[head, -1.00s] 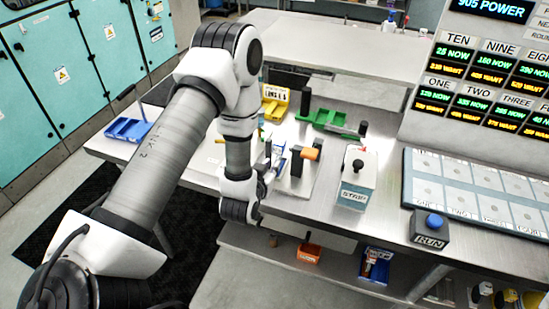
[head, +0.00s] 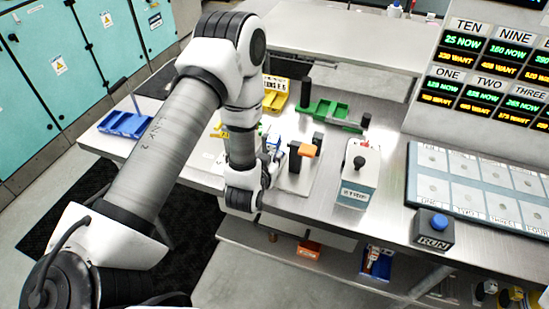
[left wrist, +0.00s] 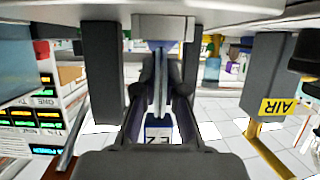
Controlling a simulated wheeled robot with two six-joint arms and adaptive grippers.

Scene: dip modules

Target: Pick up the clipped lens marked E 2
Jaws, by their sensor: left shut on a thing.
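The clipped lens marked E 2 shows in the left wrist view as a blue-and-white labelled block (left wrist: 160,132), with a thin pale upright part between my fingers. My left gripper (left wrist: 160,85) is shut on that part. In the head view a small blue-and-white piece (head: 272,141) shows just beyond my left gripper (head: 267,168), left of a black post with an orange tab. My wrist hides part of the gripper and the lens there. I cannot tell whether the lens touches anything beneath it. My right gripper is not in view.
The black post with an orange tab (head: 308,150) stands close right of the gripper. Beyond are a yellow bin (head: 275,96) and a green tray (head: 330,113). A STAB box (head: 357,180), RUN button box (head: 433,230) and blue tray (head: 123,123) also stand there.

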